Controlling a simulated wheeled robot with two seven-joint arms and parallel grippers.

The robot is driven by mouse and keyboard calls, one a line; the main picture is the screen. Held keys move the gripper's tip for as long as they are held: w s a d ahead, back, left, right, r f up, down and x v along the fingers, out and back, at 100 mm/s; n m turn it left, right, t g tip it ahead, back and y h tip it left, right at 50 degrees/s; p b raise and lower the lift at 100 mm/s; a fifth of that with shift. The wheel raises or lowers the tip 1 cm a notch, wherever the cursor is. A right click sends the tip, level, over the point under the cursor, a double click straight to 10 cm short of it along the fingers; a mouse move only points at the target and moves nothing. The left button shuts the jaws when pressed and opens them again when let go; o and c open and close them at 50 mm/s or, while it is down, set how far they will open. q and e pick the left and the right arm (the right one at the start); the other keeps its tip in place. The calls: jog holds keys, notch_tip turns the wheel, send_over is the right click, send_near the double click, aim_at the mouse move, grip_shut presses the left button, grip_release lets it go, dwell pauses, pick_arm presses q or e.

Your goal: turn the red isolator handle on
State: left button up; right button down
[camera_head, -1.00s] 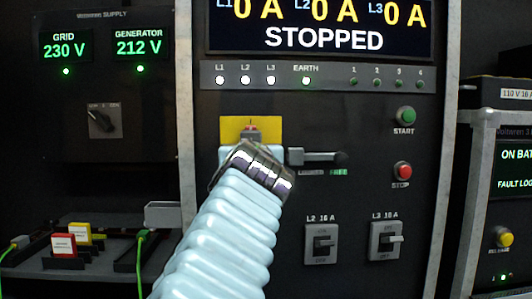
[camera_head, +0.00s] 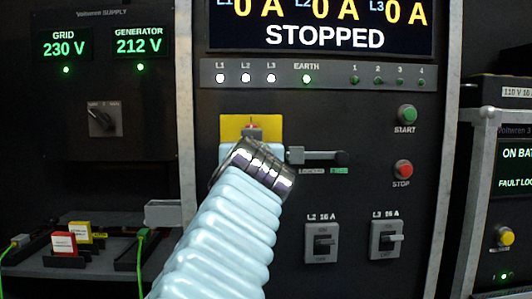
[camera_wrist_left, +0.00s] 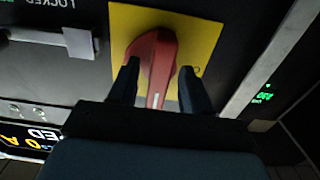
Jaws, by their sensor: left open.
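The red isolator handle (camera_wrist_left: 158,65) sits on a yellow plate (camera_wrist_left: 209,32) in the left wrist view. Its white-marked end points down that picture. My left gripper (camera_wrist_left: 160,68) is open, with one dark finger on each side of the handle; I cannot tell whether either touches it. In the head view the yellow plate (camera_head: 268,131) shows above my left arm's wrist, with only a little red of the handle (camera_head: 250,125) visible. The wrist hides the rest. My right gripper is not in view.
A grey lever (camera_head: 318,156) stands out just right of the plate, close to my wrist; it also shows in the left wrist view (camera_wrist_left: 45,38). Start button (camera_head: 406,114), stop button (camera_head: 403,169) and two breakers (camera_head: 321,243) are farther right and below. The display (camera_head: 320,30) reads STOPPED.

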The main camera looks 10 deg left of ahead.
pick_arm(q)
jog(key=b+v, duration=0.2)
jog(key=v, duration=1.1)
jog(key=shift+s+b, duration=0.35)
jog(key=shift+b, duration=0.05)
jog(key=shift+d, duration=0.1)
